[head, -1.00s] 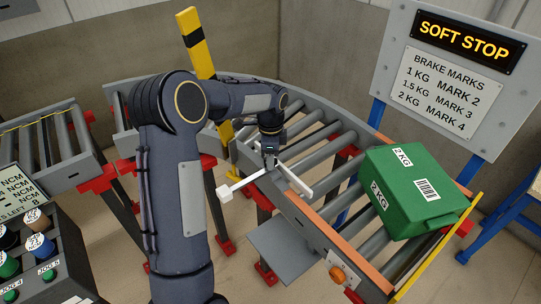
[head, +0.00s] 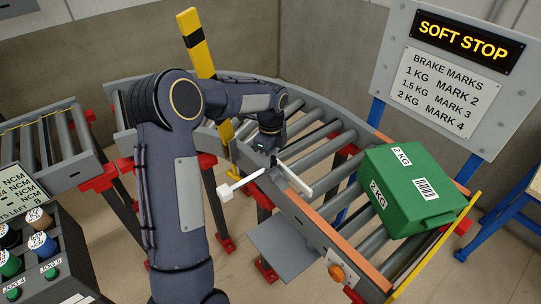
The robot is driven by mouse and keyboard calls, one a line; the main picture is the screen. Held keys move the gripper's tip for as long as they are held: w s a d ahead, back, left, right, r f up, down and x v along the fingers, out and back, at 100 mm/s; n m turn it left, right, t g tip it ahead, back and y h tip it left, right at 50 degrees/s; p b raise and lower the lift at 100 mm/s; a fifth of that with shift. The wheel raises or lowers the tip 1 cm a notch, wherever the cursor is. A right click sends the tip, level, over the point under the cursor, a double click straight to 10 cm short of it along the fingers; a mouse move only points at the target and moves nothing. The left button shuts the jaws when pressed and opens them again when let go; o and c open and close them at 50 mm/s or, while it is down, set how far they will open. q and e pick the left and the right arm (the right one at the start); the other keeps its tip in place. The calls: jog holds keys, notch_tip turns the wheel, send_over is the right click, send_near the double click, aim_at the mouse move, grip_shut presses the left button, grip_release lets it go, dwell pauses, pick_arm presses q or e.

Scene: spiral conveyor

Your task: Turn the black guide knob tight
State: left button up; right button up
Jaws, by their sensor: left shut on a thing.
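My left gripper (head: 271,158) is at the near rail of the curved roller conveyor, pointing down, above the inner end of a white guide bar (head: 296,180). It is shut on a small dark thing at the rail, which I take to be the black guide knob; the fingers hide most of it. A white lever (head: 247,181) with a white block at its end reaches left from beside the gripper. My right gripper is not in view.
A green 2 KG box (head: 409,191) sits on the conveyor (head: 345,229) rollers at the right. A SOFT STOP sign (head: 455,75) stands behind it. A yellow-black post (head: 197,43) rises behind my arm. A control panel (head: 62,250) is at lower left.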

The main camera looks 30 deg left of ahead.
pick_arm(q)
jog(key=o, duration=1)
jog(key=shift+c, duration=0.2)
jog(key=shift+r, duration=0.1)
notch_tip(320, 180, up, 7)
jog(key=shift+b, duration=0.5)
jog(key=shift+r, duration=0.3)
